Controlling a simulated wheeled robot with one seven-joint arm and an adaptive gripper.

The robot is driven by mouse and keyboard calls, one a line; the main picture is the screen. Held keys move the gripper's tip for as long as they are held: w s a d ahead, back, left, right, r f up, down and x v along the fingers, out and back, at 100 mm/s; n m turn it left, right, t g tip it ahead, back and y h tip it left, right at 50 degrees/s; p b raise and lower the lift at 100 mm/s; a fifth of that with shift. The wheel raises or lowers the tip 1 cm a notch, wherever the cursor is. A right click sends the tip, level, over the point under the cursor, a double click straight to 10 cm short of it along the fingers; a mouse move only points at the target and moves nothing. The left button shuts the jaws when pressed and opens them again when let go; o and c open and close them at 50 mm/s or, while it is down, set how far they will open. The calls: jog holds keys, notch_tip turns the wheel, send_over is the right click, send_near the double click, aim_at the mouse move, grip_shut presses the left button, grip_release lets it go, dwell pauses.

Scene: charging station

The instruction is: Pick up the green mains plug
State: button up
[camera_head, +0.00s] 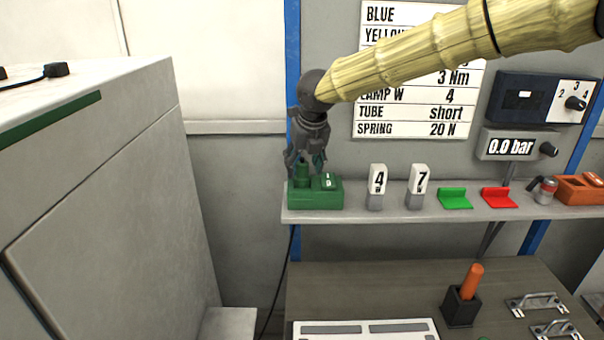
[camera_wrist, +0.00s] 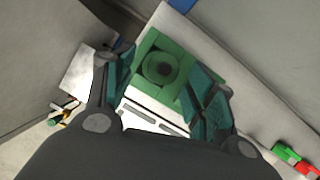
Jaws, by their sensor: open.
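The green mains plug (camera_head: 302,174) stands upright in a green socket box (camera_head: 318,197) at the left end of the grey shelf.
A rocker switch (camera_head: 327,181) is on the box, close to the right finger. Two numbered blocks (camera_head: 377,186), a green bracket (camera_head: 455,198) and a red bracket (camera_head: 499,198) stand along the shelf (camera_head: 400,214). A large grey cabinet (camera_head: 110,190) is at left.

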jog(key=shift+p+x, duration=0.45)
jog(key=shift+x, duration=1.1)
jog(key=shift+w+r, duration=0.1)
jog(key=c, duration=0.9)
jog(key=shift+c, duration=0.7)
jog(key=shift+r, duration=0.1)
